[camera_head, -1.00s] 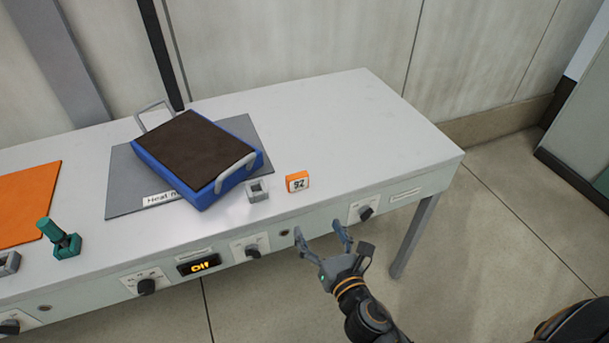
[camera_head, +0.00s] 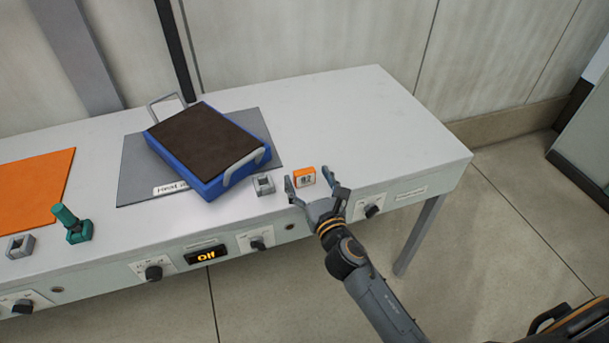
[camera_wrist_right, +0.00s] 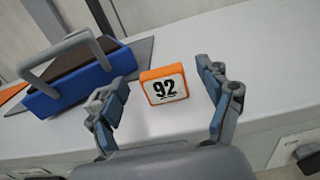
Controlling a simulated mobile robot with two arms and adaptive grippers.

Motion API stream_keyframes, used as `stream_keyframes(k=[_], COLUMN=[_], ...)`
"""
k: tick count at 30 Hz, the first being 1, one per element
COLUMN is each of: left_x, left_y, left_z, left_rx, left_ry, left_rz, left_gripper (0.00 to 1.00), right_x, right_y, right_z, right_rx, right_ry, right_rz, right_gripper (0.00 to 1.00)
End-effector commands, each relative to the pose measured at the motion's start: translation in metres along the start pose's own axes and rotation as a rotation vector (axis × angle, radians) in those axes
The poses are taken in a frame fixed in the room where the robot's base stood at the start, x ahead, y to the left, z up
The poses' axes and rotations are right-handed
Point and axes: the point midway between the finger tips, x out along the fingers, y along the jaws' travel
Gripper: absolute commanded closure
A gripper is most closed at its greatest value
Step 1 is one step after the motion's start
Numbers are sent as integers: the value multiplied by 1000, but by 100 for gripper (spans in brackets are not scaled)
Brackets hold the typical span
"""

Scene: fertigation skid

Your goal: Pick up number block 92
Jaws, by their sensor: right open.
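The number block 92 (camera_head: 304,177) is a small orange block with a white face. It stands upright near the front edge of the grey table. In the right wrist view the block (camera_wrist_right: 165,86) shows its black "92" facing me. My right gripper (camera_head: 312,190) is open and empty at the table's front edge. In the right wrist view its two fingers (camera_wrist_right: 165,100) are spread to either side of the block, with the block just beyond and between the fingertips. No contact shows. My left gripper is not in view.
A blue tray (camera_head: 250,170) with a dark top and grey handles sits on a grey mat (camera_head: 135,180) to the left. A small grey square holder (camera_head: 263,184) stands just left of the block. Knobs and an "Off" display (camera_head: 206,254) line the front panel. The table's right part is clear.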

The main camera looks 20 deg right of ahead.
Motion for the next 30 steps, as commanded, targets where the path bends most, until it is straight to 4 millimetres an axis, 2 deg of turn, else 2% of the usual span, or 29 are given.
stream_keyframes(k=[3, 6, 13, 14, 21, 22, 30], left_x=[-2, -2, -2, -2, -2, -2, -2], left_y=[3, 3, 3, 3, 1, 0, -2], left_z=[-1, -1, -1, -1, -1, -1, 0], left_rx=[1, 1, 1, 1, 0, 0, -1], left_ry=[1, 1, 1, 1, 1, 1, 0], left_rz=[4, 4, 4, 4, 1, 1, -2], left_gripper=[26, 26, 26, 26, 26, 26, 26], right_x=[19, 27, 28, 28, 28, 28, 28], right_y=[0, 0, 0, 0, 0, 0, 0], right_z=[0, 0, 0, 0, 0, 0, 0], right_rx=[0, 1, 1, 0, 0, 0, 0], right_ry=[0, 0, 1, 1, 1, 1, 0], right_rz=[-2, 0, 0, 0, 0, 0, 0], right_gripper=[22, 22, 22, 24, 73, 76, 76])
